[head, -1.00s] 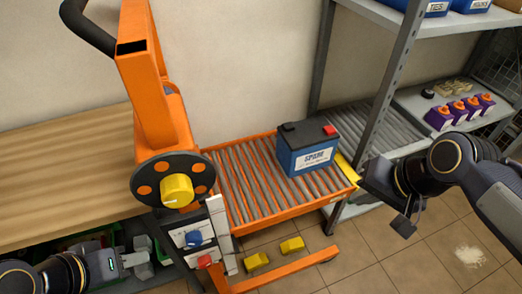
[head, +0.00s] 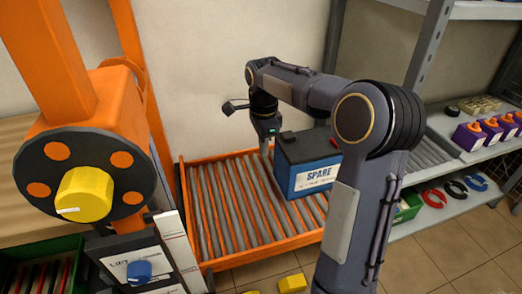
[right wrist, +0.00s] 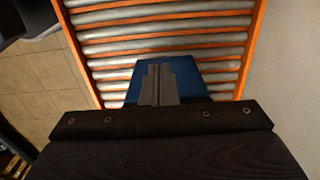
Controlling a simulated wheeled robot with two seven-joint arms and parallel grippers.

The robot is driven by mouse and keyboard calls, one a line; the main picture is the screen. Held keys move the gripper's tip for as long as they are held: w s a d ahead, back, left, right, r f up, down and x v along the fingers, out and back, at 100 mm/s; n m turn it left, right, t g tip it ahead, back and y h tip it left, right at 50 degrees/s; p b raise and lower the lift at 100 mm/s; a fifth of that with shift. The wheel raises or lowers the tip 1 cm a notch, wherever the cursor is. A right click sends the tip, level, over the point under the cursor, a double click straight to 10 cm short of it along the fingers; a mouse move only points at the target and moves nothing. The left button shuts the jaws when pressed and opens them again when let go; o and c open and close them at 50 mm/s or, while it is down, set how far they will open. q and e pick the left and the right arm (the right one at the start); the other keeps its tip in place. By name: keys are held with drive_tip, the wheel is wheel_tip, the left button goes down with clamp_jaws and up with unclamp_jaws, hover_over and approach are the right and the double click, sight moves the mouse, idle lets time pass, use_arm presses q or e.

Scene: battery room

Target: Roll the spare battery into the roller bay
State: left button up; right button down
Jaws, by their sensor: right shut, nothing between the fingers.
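The spare battery (head: 313,178) is a blue box with a dark top and a white "SPARE" label. It stands upright on the orange-framed roller deck (head: 222,208) of the lift cart. My right arm reaches across in front of it and hides its right part. My right gripper (head: 267,150) is shut and empty, pointing down at the battery's left rear side; I cannot tell whether it touches. In the right wrist view the shut fingers (right wrist: 160,84) overlap the blue battery (right wrist: 194,80). The roller bay (head: 428,152) is the grey roller shelf at right, partly hidden by my arm. My left gripper is out of view.
The orange lift (head: 85,130) with a yellow knob (head: 85,192) stands close at left. A grey rack post (head: 428,45) rises beside the bay. Purple-and-orange items (head: 470,136) sit on the rack. Rollers left of the battery are bare.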

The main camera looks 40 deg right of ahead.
drive_tip(key=s+d+f+b, duration=0.1)
drive_tip(key=d+f+b, duration=0.2)
drive_tip(key=f, duration=0.4)
drive_tip(key=shift+s+d+f, duration=0.15)
drive_tip(key=shift+d+f, duration=0.2)
drive_tip(key=shift+d, duration=0.05)
